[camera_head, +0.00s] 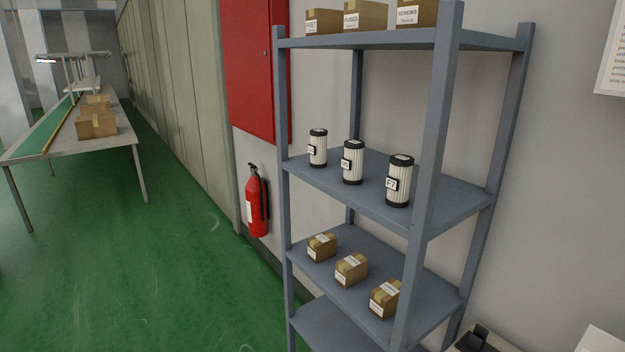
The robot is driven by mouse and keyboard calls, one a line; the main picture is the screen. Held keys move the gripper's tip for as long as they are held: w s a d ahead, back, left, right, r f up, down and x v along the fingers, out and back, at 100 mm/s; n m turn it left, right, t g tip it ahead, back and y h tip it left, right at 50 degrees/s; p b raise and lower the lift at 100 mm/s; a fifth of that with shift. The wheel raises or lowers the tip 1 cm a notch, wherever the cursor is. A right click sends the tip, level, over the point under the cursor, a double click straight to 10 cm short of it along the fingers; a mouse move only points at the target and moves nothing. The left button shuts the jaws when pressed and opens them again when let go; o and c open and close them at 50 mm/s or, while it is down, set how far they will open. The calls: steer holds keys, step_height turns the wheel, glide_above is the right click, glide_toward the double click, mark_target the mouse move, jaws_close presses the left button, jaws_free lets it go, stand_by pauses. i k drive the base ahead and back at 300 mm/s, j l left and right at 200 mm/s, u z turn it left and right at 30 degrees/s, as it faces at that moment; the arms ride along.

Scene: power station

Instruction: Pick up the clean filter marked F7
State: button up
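The filter marked F7 (400,183) stands upright on the middle shelf (450,193) of a grey-blue rack. It is a white pleated cylinder with black end caps and a black-framed label facing out. It is the nearest and rightmost of three similar filters. The middle filter (353,163) and the far left filter (318,149) also stand upright, apart from it; their labels are too small to read surely. The rack's front right post stands just right of the F7 filter. My gripper is not in view.
Several cartons (366,16) sit on the top shelf and small boxes (351,269) on the shelf below the filters. A fire extinguisher (257,205) hangs left of the rack under a red cabinet (252,65). A table (110,143) stands far left. Green floor is open between.

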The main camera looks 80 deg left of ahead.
mark_target(397, 182)
steer(key=u, duration=2.3)
